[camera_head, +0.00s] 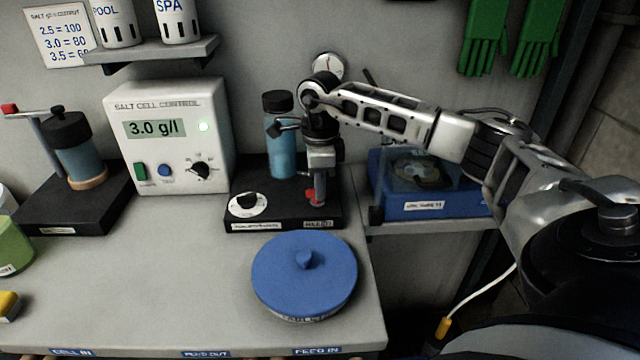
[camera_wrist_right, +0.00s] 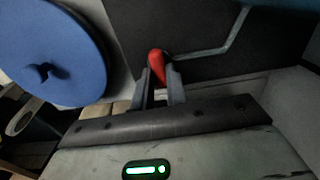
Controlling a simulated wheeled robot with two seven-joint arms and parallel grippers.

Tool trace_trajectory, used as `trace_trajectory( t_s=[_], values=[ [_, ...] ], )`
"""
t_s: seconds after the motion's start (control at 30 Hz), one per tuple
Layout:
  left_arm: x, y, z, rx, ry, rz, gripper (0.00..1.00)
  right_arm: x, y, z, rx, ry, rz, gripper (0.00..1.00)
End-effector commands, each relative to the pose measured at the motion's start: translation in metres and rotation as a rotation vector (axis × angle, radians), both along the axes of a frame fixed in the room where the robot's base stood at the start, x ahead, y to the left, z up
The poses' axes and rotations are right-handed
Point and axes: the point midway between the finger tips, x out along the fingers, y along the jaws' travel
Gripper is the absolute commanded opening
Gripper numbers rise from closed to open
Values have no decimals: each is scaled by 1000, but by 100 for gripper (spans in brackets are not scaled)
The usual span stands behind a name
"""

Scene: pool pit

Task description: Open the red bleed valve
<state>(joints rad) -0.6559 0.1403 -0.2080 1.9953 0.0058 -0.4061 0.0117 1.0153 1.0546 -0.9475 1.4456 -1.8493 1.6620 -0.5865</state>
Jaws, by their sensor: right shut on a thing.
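The red bleed valve (camera_head: 311,196) is a small red handle low on the right part of the black base (camera_head: 283,220), above a white label. My right gripper (camera_head: 318,186) reaches down over it from above. In the right wrist view the red handle (camera_wrist_right: 157,64) stands between the two fingers of the right gripper (camera_wrist_right: 160,90), which are shut on it. A grey rod bends away beside it. The finger and arm parts hide some of the valve in the head view. My left gripper is not in view.
A blue round lid (camera_head: 304,272) lies just in front of the base; it also shows in the wrist view (camera_wrist_right: 60,60). A blue bottle (camera_head: 281,150) stands behind the valve. The control box (camera_head: 170,170) is left, a blue case (camera_head: 430,207) right.

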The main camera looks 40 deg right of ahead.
Motion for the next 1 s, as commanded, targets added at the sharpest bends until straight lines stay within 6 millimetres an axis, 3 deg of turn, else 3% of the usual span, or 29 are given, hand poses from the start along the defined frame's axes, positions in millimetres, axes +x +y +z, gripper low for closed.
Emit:
trace_trajectory(
  t_s=[0.37, 0.4, 0.47, 0.8, 1.0],
  values=[
    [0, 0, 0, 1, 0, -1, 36, 2, 1, 2, 2, -8, 8, 0],
    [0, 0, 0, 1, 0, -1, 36, 2, 1, 2, 2, -8, 8, 20],
    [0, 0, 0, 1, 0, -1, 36, 1, 1, 2, 2, -7, 7, 36],
    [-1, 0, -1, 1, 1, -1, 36, 1, 0, 3, 1, -3, 6, 36],
    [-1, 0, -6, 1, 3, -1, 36, 1, 0, 30, 1, -8, 6, 36]
  ],
)
